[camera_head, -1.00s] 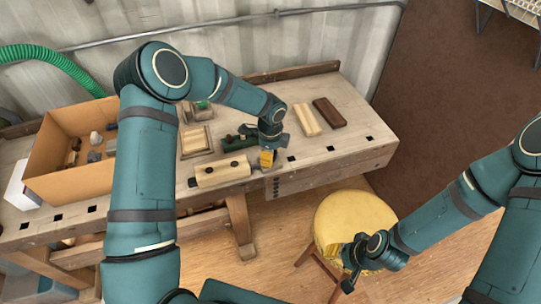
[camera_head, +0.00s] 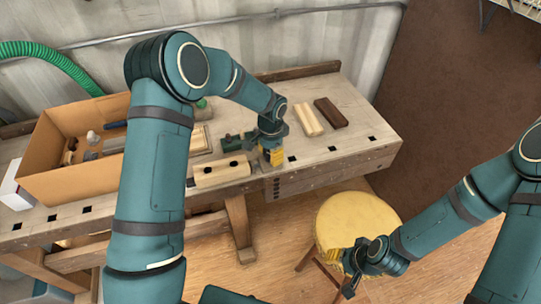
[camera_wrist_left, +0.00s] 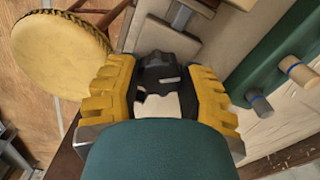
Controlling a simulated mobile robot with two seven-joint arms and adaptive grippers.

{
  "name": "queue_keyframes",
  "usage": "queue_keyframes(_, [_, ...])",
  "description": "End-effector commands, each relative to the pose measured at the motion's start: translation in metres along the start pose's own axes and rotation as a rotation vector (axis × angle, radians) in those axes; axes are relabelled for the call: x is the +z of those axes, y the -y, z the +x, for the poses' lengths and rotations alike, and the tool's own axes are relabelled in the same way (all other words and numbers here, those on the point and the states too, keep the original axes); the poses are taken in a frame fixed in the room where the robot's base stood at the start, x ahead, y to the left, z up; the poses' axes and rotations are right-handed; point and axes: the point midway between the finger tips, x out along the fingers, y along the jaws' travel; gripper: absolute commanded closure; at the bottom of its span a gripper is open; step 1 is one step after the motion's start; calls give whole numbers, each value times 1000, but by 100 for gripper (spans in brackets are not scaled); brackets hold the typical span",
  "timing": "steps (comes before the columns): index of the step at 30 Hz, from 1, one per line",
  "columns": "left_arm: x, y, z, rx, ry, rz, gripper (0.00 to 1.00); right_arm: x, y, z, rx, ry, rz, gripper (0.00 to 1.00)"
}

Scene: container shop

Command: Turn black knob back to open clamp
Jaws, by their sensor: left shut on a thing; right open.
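The black knob (camera_wrist_left: 166,70) shows in the left wrist view as a dark lobed shape between the yellow fingers of my left gripper (camera_wrist_left: 160,92). These fingers are shut on it from both sides. In the head view my left gripper (camera_head: 272,157) points down at the bench's front edge, just right of a pale wooden block (camera_head: 215,174). It hides the knob and most of the clamp there. A grey metal bar (camera_wrist_left: 181,15), seemingly part of the clamp, shows beyond the knob. My right gripper (camera_head: 357,262) is open and empty above the stool's front edge.
A yellow-topped stool (camera_head: 360,215) stands in front. The bench's right end is mostly clear.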

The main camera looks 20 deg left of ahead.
Motion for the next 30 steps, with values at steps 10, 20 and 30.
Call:
queue_keyframes(10, [-2, 0, 0, -1, -5, -325, 95, -1, -2, 5, 0, -3, 0, 57])
queue_keyframes(20, [-2, 1, -1, 0, -7, -633, 95, -1, -2, 5, 0, -3, 0, 57])
queue_keyframes(30, [-2, 2, -1, -1, -9, -876, 95, -1, -1, 3, 0, -2, 0, 57])
